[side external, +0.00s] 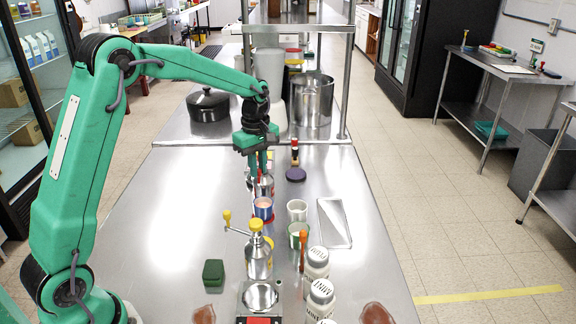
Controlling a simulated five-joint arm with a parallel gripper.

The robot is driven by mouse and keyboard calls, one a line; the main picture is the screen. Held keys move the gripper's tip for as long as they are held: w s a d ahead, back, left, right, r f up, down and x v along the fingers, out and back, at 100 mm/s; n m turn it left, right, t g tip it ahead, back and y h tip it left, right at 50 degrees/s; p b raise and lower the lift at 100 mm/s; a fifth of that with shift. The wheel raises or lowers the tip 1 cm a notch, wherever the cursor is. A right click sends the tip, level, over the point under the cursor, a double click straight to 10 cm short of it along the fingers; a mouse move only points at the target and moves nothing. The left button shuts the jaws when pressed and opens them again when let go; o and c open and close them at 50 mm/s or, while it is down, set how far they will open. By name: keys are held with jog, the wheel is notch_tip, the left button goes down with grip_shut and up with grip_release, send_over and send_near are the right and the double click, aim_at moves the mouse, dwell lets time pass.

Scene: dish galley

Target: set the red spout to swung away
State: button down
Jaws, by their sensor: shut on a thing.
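My gripper (257,168) points straight down over the middle of the steel counter, its fingers closed at the top of a small silver vessel (266,188). Small red parts, which I take for the red spout (269,178), show right at the fingertips. The fingers hide most of the spout, so its direction is hard to tell.
A blue-and-red cup (263,208) stands just in front of the silver vessel. A silver grinder (258,258) with a yellow-knobbed crank, white jars (317,262) and a green block (213,272) are nearer. A dark pot (208,105) and steel pot (311,100) stand behind. The counter's left side is clear.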

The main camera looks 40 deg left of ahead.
jog(key=s+a+m, duration=0.1)
jog(key=a+m, duration=0.6)
jog(key=m, duration=0.5)
jog(key=shift+s+a, duration=0.1)
dwell(0.5)
jog(key=c, duration=1.4)
grip_release()
jog(key=shift+o, duration=0.2)
jog(key=shift+r, duration=0.1)
notch_tip(320, 180, up, 8)
